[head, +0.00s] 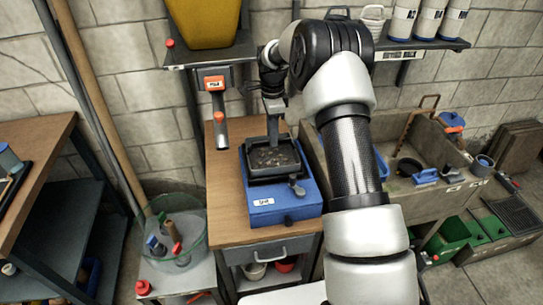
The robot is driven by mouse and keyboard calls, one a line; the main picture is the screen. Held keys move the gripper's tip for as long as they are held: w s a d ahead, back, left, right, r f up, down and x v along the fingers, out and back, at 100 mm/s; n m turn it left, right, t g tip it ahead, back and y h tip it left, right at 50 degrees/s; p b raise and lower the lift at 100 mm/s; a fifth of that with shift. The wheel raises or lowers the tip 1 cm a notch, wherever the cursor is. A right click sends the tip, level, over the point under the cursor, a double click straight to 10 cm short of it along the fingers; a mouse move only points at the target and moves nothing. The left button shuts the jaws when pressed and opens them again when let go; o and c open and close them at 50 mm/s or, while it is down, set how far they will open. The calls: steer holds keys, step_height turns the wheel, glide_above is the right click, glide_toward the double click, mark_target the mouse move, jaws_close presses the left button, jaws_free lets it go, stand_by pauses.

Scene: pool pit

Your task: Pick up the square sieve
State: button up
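A black square pan with a raised rim (250,173) sits on a blue device (282,209) on the wooden cabinet; it looks like the square sieve, and dark grainy matter covers its bottom. A flat dark square grid (515,213) lies at the far right, on or in a low bin; I cannot tell whether it is a sieve. My gripper (273,138) points down over the back part of the black pan. Its tips are small and dark here, so I cannot tell whether they are open, shut or touching the pan.
The blue device has a small lever at its right front. A red-and-grey handheld tool (217,98) hangs left of the pan. A shelf (425,44) with white canisters is behind. A grey trough (428,198) holds tools at right. A glass bowl (177,262) stands at lower left.

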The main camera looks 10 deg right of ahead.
glide_above(272, 160)
step_height(272, 160, down, 6)
steer(key=shift+r, duration=0.15)
steer(key=shift+f, duration=0.5)
steer(key=shift+w, duration=0.1)
jaws_close()
